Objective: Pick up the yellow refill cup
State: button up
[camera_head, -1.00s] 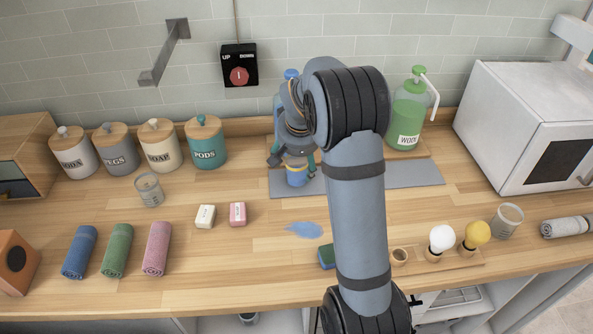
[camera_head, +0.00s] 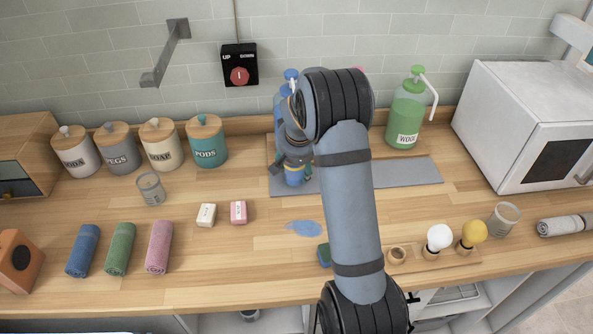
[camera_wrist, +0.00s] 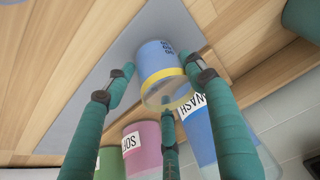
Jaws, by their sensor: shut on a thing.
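The refill cup (camera_head: 294,179) is blue with a yellow band and stands at the grey mat (camera_head: 408,172). In the wrist view the cup (camera_wrist: 158,58) shows a blue body, dark marks on its side and the yellow band around a clear part. My gripper (camera_head: 292,165) is above and around it in the head view. In the wrist view its teal fingers (camera_wrist: 160,80) close on the cup from several sides. I cannot tell whether the cup touches the mat. My arm hides part of the mat.
A blue WASH bottle (camera_wrist: 205,125) and a pink SOFT bottle (camera_wrist: 143,145) stand close behind the cup. A green WOOL bottle (camera_head: 405,115) is right of my arm. A blue puddle (camera_head: 304,228) lies on the counter, with a pink-labelled block (camera_head: 238,212) to its left.

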jog(key=c, duration=0.4)
jog(key=shift+r, duration=0.1)
jog(key=shift+c, duration=0.2)
